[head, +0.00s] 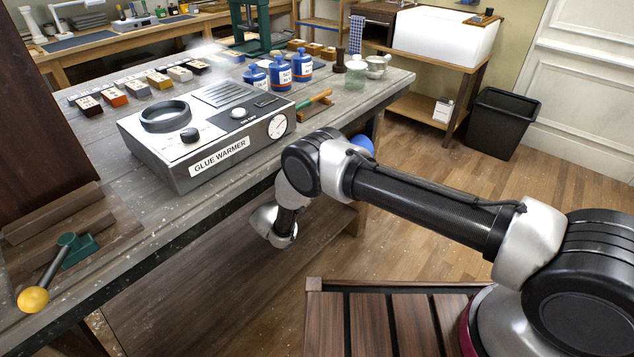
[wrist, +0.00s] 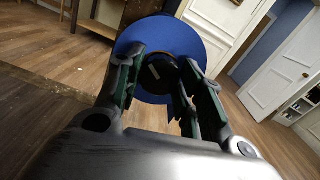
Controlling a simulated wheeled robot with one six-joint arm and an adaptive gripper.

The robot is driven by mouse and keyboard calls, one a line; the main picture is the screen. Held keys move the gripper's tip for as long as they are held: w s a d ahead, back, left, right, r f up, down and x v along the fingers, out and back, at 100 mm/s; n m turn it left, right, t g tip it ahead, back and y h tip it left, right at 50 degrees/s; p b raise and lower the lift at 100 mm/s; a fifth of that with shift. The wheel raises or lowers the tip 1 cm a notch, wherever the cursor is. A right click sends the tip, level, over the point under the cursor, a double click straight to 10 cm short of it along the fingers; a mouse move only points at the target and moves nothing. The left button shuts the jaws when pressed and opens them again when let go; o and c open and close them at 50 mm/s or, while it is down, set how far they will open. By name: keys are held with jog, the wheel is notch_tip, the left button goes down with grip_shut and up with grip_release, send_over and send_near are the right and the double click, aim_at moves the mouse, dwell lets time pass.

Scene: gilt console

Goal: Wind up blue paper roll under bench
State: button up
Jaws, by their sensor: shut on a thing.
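The blue paper roll (wrist: 206,38) shows in the wrist view as a broad blue disc, end-on, with a dark round knob (wrist: 160,74) at its centre. My gripper (wrist: 158,66) has one finger on either side of this knob and is shut on it. The fingers hide parts of the disc. In the head view a small patch of the blue roll (head: 362,146) shows below the right edge of the bench (head: 347,97), behind my arm. My gripper is hidden there, under the bench.
A glue warmer (head: 210,130) stands on the bench top, with several blue bottles (head: 302,66) behind it. A black bin (head: 503,123) stands at the right. A slatted wooden surface (head: 390,320) is at the front. Open wooden floor (head: 440,190) lies right of the bench.

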jog(key=shift+a+f+n, duration=0.1)
jog(key=shift+n, duration=9.4)
jog(key=o, duration=1)
jog(key=v, duration=1.2)
